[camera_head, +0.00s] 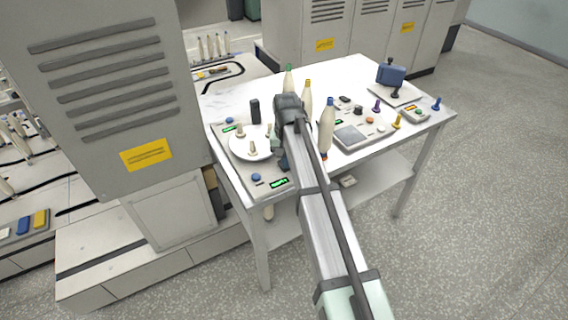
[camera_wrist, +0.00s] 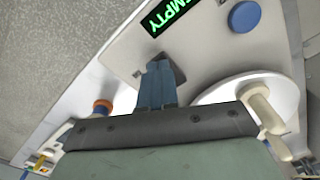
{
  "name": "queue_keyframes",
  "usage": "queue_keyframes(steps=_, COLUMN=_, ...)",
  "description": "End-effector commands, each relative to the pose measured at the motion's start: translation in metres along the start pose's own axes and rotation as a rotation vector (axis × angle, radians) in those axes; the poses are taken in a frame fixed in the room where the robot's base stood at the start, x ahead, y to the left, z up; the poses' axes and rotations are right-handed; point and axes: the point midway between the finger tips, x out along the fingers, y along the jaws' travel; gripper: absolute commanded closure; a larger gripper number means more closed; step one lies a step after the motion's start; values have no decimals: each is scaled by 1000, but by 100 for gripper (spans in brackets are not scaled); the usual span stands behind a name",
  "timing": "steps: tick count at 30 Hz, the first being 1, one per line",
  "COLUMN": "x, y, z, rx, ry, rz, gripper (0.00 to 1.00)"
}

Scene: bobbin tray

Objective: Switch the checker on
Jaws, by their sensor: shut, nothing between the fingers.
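A pale panel (camera_head: 230,160) lies at the table's left end. It carries a white round plate (camera_head: 243,147), a blue button (camera_head: 256,177) and a green-lit display (camera_head: 279,183). In the wrist view the display (camera_wrist: 168,14) reads "EMPTY", with the blue button (camera_wrist: 244,16) beside it. My gripper (camera_wrist: 160,68) is shut and empty, its blue fingers over the panel between the display and the white plate. A dark patch around the fingertips is mostly hidden; I cannot tell whether it is a switch or shadow, nor whether the tips touch. No part is clearly labelled as the checker.
Cream pegs (camera_head: 253,148) stand on the plate. Tall bobbins, one of them cream (camera_head: 327,125), stand beside my arm. A second device (camera_head: 352,136) with a screen and knobs lies to the right. A blue block-topped fixture (camera_head: 391,75) stands at the back right.

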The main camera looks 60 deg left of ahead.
Motion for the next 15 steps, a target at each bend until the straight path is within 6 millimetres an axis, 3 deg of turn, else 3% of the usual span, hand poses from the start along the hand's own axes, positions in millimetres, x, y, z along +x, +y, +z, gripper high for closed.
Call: queue_keyframes(steps=15, x=-29, y=0, z=0, rx=0, ry=0, rz=0, gripper=100)
